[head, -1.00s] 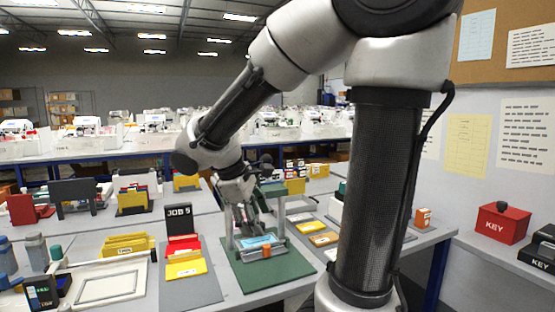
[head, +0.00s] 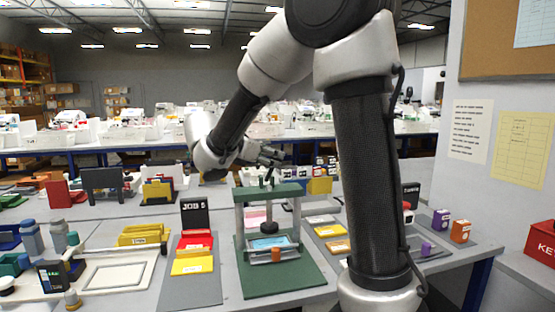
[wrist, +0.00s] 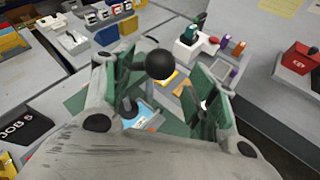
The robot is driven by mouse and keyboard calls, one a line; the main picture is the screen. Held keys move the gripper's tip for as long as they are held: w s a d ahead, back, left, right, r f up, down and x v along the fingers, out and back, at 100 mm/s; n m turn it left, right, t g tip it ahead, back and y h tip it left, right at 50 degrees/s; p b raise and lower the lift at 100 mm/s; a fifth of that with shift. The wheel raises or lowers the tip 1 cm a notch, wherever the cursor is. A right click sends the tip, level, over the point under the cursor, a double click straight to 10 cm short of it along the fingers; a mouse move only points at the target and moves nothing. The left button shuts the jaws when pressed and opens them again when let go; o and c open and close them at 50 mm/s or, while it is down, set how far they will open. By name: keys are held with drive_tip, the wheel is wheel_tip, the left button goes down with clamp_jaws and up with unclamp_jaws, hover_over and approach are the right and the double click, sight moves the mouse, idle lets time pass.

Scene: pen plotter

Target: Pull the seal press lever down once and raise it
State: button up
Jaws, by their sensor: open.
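The seal press is a green frame (head: 270,190) on a green base plate (head: 290,275), in the middle of the head view. A light blue piece (head: 268,243) lies in its low tray, with an orange block at the front. My gripper (head: 272,158) is at the top of the press in the head view, partly blurred into the background. In the wrist view, a black ball knob (wrist: 159,64), apparently the lever's end, shows between the spread fingers of my gripper (wrist: 162,88). I cannot tell whether they touch it. The lever's shaft is mostly hidden.
Left of the press stands a JOB 5 holder (head: 194,213) with red and yellow folders. Right of it lie coloured cards (head: 332,231) and small purple and orange blocks (head: 460,231). My arm covers part of the right side. A red KEY box (head: 542,242) is far right.

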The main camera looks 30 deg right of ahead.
sight(272, 157)
drive_tip(key=x, duration=0.5)
